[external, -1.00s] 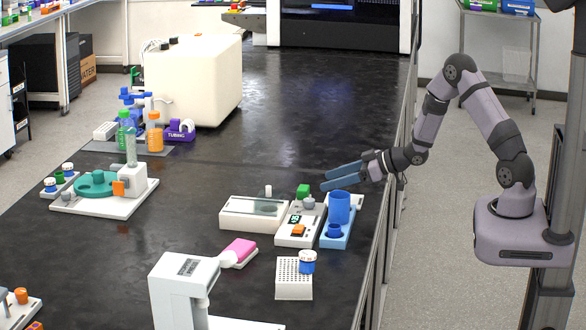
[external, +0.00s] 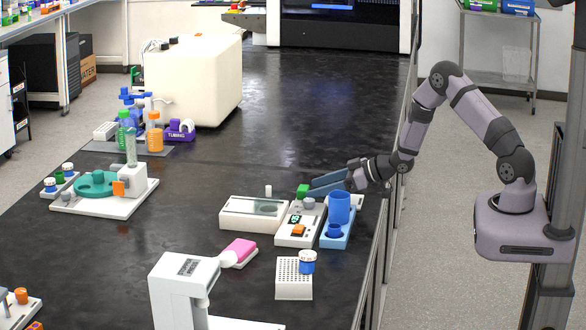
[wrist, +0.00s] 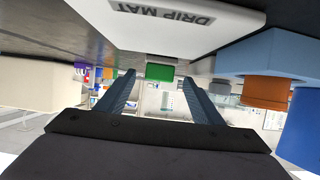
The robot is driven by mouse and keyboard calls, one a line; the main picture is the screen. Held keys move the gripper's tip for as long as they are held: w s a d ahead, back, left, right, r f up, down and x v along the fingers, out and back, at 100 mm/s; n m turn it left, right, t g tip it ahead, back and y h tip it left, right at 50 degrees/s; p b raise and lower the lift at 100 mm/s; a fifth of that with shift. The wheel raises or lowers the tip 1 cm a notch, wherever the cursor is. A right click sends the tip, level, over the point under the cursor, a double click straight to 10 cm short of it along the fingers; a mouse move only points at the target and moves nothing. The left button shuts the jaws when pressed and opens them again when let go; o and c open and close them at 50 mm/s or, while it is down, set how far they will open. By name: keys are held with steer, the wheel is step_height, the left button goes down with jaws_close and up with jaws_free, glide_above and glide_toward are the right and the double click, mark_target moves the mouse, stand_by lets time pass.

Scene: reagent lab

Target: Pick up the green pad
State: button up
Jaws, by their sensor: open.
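The green pad (external: 302,190) is a small green block at the back of a white device with a small display (external: 299,226). My gripper (external: 314,187) is open and level, reaching in from the right, with its blue-grey fingertips close beside the pad. In the wrist view the green pad (wrist: 160,72) shows between the two fingertips (wrist: 158,78). I cannot tell whether it is between the fingers or just beyond them. No contact is visible.
A blue cup (external: 339,207) on a blue holder stands just right of the device. A white box (external: 252,214) is to its left. A tube rack (external: 293,283) with a blue-banded jar is in front. A white slab marked DRIP MAT (wrist: 165,27) shows in the wrist view. Open bench lies behind.

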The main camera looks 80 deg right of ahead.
mark_target(308, 189)
steer(key=shift+p+x, duration=0.3)
steer(key=shift+x, duration=1.3)
steer(key=shift+r, duration=0.1)
steer(key=c, duration=1.1)
steer(key=shift+c, duration=0.3)
step_height(308, 189, up, 10)
steer(key=shift+b, duration=0.45)
